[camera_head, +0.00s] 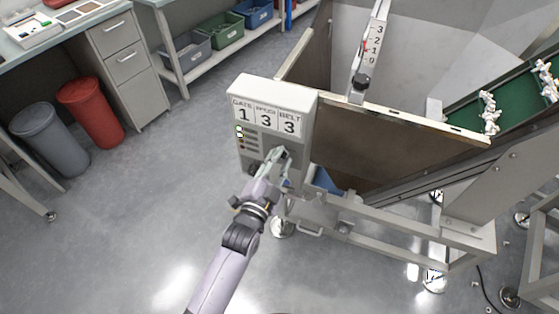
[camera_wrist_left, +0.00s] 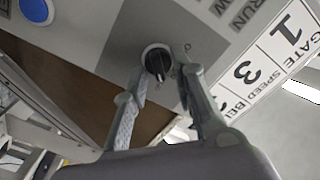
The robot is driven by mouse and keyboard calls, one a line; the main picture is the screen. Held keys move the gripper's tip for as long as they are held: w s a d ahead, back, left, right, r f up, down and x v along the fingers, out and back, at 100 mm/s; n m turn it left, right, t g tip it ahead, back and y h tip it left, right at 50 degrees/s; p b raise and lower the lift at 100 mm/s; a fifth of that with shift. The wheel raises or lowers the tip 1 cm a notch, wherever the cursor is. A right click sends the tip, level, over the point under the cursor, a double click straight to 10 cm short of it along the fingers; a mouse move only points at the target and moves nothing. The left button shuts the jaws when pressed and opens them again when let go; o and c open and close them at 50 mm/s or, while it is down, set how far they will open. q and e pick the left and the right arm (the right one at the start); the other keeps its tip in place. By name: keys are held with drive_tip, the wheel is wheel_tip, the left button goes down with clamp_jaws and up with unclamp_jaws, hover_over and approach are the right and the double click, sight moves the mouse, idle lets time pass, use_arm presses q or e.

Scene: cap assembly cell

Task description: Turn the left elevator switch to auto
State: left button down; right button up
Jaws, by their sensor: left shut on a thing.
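The elevator control box (camera_head: 305,118) is a white-grey unit with a panel reading GATE 1, SPEED 3, BELT 3. The switch, a round black knob (camera_wrist_left: 154,52) with a pale pointer mark, shows in the wrist view on a dark grey panel patch. My left gripper (camera_head: 277,157) is at the lower front of the box and hides the knob in the head view. In the wrist view its fingers (camera_wrist_left: 160,62) stand on both sides of the knob, shut on it. I cannot tell for certain which setting the pointer marks. My right gripper is not in view.
A blue button (camera_wrist_left: 37,10) and RUN lettering (camera_wrist_left: 243,14) lie near the knob. The brown hopper wall (camera_head: 400,150) and a green conveyor (camera_head: 510,112) with white parts are at the right. Red (camera_head: 91,112) and grey (camera_head: 50,138) bins stand left. The floor between is clear.

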use_arm(q)
drive_tip(key=shift+n, duration=0.3)
drive_tip(key=shift+w+a+r+n+p, duration=0.15)
drive_tip(key=shift+n+p, duration=0.75)
drive_tip(key=shift+n, duration=1.1)
drive_tip(key=shift+s+a+f+n+p, duration=0.1)
drive_tip(key=shift+n+p, duration=0.75)
drive_tip(key=shift+n, duration=1.15)
drive_tip(key=c, duration=1.4)
unclamp_jaws()
drive_tip(key=shift+w, duration=0.1)
drive_tip(key=shift+c, duration=0.2)
